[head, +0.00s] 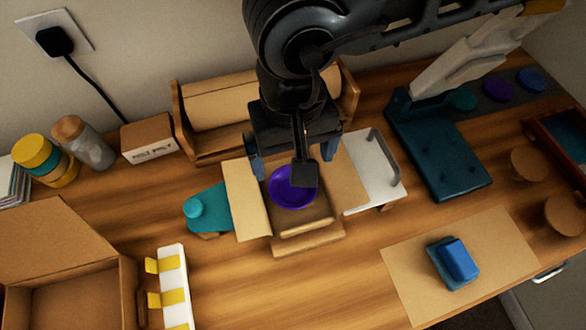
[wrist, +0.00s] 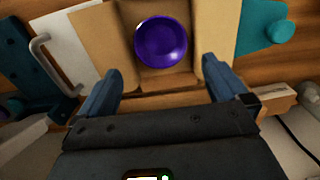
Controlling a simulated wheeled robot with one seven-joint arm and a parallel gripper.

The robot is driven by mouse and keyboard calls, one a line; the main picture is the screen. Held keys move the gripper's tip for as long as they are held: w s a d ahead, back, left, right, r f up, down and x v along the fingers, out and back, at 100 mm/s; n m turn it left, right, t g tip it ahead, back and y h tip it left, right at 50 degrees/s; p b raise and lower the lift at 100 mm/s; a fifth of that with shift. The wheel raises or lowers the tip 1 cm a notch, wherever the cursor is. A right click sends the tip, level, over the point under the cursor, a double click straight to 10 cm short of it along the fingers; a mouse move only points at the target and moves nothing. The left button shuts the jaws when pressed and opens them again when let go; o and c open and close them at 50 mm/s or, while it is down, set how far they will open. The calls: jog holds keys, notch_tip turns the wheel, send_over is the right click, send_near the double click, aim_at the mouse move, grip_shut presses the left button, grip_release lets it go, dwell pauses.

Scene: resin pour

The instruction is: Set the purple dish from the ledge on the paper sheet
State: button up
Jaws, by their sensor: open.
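The purple dish (head: 288,188) sits on a tan, box-like ledge (head: 305,243) with raised flaps, at the middle of the table. It also shows whole and empty in the wrist view (wrist: 161,42). My gripper (head: 293,172) is open above the dish and partly covers it in the head view. In the wrist view my fingers (wrist: 163,80) are spread, with the dish beyond their tips and nothing between them. The tan paper sheet (head: 408,272) lies flat at the front right. A blue block-like object (head: 458,260) rests on the sheet.
A white tray with a handle (head: 373,170) and a teal piece with a knob (head: 207,207) flank the ledge. A wooden holder with a paper roll (head: 205,108) stands behind. A dark teal stand (head: 440,150) is at the right. Bare table lies in front.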

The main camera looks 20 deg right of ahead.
jog(key=shift+r, duration=1.5)
